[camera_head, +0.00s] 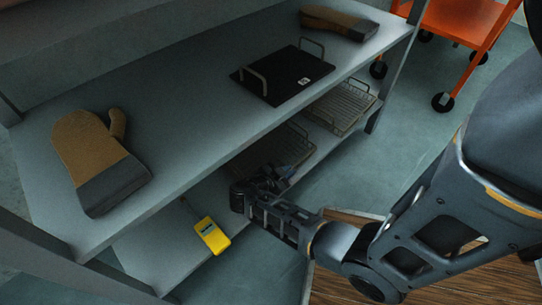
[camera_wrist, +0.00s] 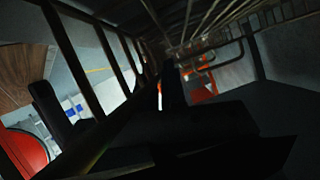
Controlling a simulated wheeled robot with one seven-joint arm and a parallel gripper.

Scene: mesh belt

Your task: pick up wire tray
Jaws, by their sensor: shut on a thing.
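Two wire trays are on the lower shelf in the head view. The nearer wire tray (camera_head: 264,150) is partly hidden by the upper shelf and my arm; the farther wire tray (camera_head: 341,106) lies to its right. My gripper (camera_head: 279,172) is at the front edge of the nearer tray, shut on it. In the wrist view, thin wire bars (camera_wrist: 205,18) run across the top, close to my dark gripper (camera_wrist: 170,88). The fingertips are too dark there to show the exact contact.
The upper shelf (camera_head: 190,150) overhangs the trays and holds a brown mitt (camera_head: 90,155), a black tray with handles (camera_head: 283,75) and another mitt (camera_head: 338,22). A yellow device (camera_head: 210,235) lies left of my gripper. An orange cart (camera_head: 462,22) stands at upper right.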

